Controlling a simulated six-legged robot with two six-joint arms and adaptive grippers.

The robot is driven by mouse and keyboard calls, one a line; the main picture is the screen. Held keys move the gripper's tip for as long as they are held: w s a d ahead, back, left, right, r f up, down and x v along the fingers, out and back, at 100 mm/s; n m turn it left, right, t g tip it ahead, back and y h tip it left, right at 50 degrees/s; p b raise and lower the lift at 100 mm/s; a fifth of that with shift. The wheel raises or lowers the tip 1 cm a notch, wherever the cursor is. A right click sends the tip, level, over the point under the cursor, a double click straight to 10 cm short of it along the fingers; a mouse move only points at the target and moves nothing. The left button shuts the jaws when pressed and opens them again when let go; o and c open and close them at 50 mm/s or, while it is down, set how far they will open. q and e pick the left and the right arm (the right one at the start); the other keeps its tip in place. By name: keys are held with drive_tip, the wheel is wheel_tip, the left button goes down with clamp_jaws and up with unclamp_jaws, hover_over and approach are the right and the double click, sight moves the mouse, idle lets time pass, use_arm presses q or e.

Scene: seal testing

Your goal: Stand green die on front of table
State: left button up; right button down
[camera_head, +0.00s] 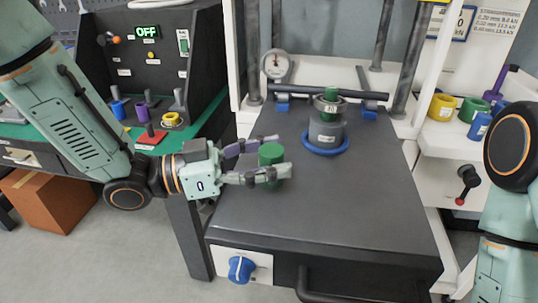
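The green die (271,153) is an upright cylinder over the left side of the dark grey table (340,210). My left gripper (268,158) reaches in from the left, with one finger behind the die and one across its front; it appears shut on it. The front finger hides part of the die's side. I cannot tell whether its bottom touches the table. The front of the table is bare. My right arm shows at the right edge, but its gripper is out of view.
A grey cylinder (326,130) with a green top stands in a blue ring (325,146) at the table's back, near press columns and a dial gauge (277,65). A blue knob (241,269) is below the front edge. Coloured rings (442,108) stand on the right shelf.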

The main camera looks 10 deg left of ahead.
use_arm(q)
drive_tip(key=shift+s+r, duration=0.1)
drive_tip(key=shift+r, duration=0.25)
drive_tip(key=shift+a, duration=0.25)
drive_tip(key=shift+p+v, duration=0.5)
drive_tip(key=shift+v, duration=0.6)
drive_tip(key=shift+p+v, duration=0.8)
drive_tip(key=shift+v, duration=0.9)
drive_tip(key=shift+p+v, duration=2)
drive_tip(key=shift+v, duration=0.95)
